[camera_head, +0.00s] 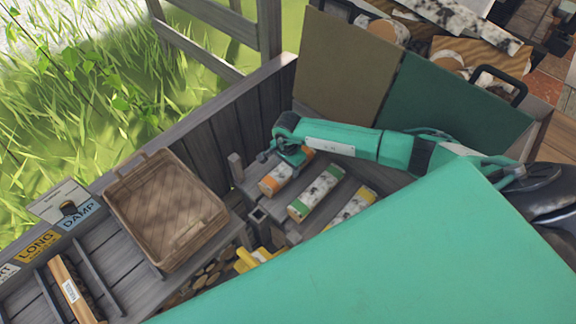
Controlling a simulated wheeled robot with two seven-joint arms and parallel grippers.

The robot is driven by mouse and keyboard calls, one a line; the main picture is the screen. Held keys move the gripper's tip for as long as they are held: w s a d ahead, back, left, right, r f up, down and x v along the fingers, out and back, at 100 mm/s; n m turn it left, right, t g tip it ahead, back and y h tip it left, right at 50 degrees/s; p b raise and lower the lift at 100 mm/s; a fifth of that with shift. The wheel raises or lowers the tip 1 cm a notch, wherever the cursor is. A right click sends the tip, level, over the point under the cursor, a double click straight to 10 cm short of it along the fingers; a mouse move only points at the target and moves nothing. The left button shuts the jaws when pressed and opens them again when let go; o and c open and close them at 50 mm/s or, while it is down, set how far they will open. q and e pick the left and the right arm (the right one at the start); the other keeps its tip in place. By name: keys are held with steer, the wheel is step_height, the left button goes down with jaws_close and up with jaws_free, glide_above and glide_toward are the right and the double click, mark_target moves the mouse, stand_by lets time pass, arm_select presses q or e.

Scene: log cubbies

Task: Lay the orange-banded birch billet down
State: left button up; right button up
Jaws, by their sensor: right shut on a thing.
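The orange-banded birch billet (286,177) lies roughly level above or on the grey slatted stand, with an orange band showing near each end. My right gripper (283,157) is over its upper side and shut on it; the fingers partly cover the billet. I cannot tell whether the billet touches the slats. A green-banded birch billet (316,193) lies to its right on the grey slatted stand (337,186), apart from it. A yellow-banded birch billet (350,208) lies further right. My left gripper is not in view.
A brown wicker basket (168,212) stands at left. Below it are slots with a LONG label (38,246) and a DAMP label (80,215); a light wood piece (75,292) lies there. A yellow object (254,259) sits below the stand. Brown and green panels stand behind.

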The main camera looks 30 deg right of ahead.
steer(key=shift+d+f+b, duration=0.15)
steer(key=shift+f+b, duration=0.15)
steer(key=shift+b, duration=0.1)
